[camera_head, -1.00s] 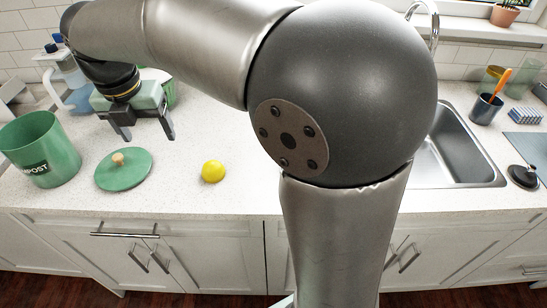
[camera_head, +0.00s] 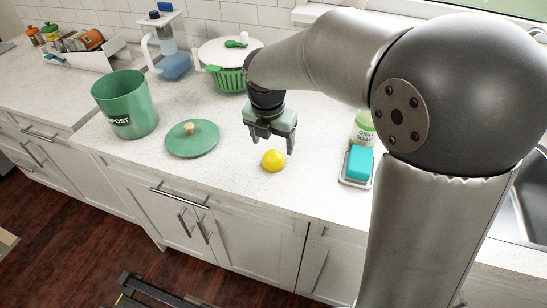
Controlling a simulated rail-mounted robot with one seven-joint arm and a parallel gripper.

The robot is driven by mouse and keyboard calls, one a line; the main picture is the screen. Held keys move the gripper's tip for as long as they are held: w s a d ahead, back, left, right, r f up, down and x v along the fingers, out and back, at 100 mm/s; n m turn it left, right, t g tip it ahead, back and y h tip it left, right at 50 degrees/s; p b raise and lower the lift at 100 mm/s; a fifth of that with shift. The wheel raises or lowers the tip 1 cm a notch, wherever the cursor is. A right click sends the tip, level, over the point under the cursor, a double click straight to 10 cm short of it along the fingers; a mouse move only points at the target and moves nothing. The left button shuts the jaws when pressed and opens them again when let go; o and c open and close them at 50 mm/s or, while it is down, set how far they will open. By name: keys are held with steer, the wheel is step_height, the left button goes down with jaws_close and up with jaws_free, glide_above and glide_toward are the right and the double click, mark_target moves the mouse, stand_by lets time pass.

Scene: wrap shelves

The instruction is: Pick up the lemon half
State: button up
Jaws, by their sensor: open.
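The lemon half (camera_head: 273,161) is a small yellow dome resting on the white speckled counter, near its front edge. My gripper (camera_head: 270,147) points downward with its two dark fingers apart. It is just above and slightly behind the lemon half in the picture. The gap between the fingers and the lemon half is hard to judge. Nothing shows between the fingers.
A green lid (camera_head: 193,142) with a wooden knob lies left of the lemon half. A green compost bin (camera_head: 124,105) stands farther left. A blue sponge (camera_head: 360,162) on a tray, a soap bottle (camera_head: 364,128) and a green colander (camera_head: 229,80) are nearby. The counter (camera_head: 225,178) is clear around the lemon half.

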mark_target(273, 153)
steer(key=f, duration=0.5)
steer(key=shift+w+d+f+p, duration=0.1)
steer(key=shift+w+f+p, duration=0.05)
steer(key=shift+w+p, duration=0.15)
steer(key=c, duration=1.1)
